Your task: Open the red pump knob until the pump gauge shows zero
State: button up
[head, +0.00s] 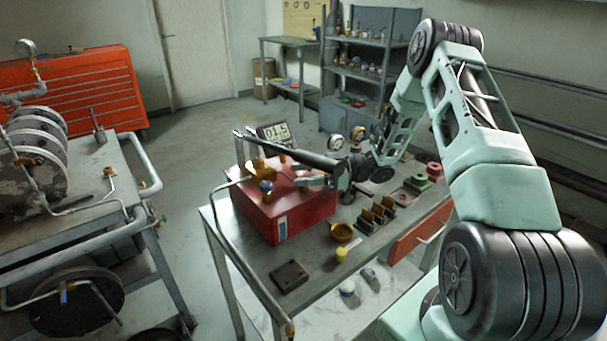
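The pump is a red box (292,213) on the metal workbench (330,285). Its digital gauge (276,133) stands at the back of the box and appears to read 01.5. A long black bar (290,149) crosses above the box. A blue-capped fitting (265,187) sits on the front of the top.
Dial gauges (336,142) stand behind my gripper. A brass cup (342,232), black slotted holders (376,216) and a dark plate (291,276) lie on the bench. A pipe-laden cart (80,190) stands left, with open floor between.

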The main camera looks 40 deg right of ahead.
jog(key=shift+d, duration=0.1)
jog(key=b+v, duration=0.3)
jog(key=v, duration=1.4)
jog(key=shift+s, duration=0.2)
jog(key=shift+d, duration=0.1)
